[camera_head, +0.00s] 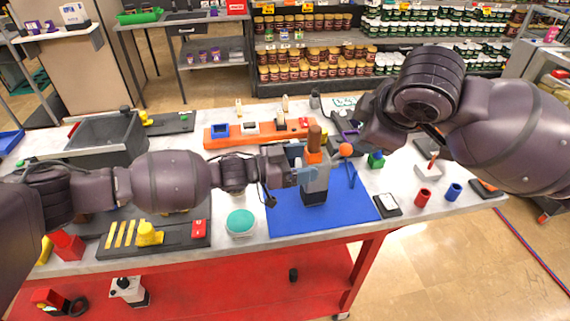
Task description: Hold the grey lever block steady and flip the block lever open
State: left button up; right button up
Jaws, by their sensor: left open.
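The grey lever block (315,186) stands upright on a blue mat (285,217). An orange part with a brown top (314,140) rises above it. An orange ball (345,149) shows just right of the block; I cannot tell whether it belongs to the block lever. My left gripper (303,174) is open at the block's left side, its tips close to the block; contact is unclear. My right arm comes in from the right and its hand (366,137) is near the orange ball. The right fingers are too small and covered to read.
Right of the mat are a black-and-white pad (387,205), a red cup (423,197) and a blue cup (453,192). A teal round dish (240,222) is on the left. An orange tray (217,142) stands behind. The mat's front is clear.

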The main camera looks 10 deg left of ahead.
aim_at(317, 159)
pick_arm(q)
jog(key=shift+x, duration=1.75)
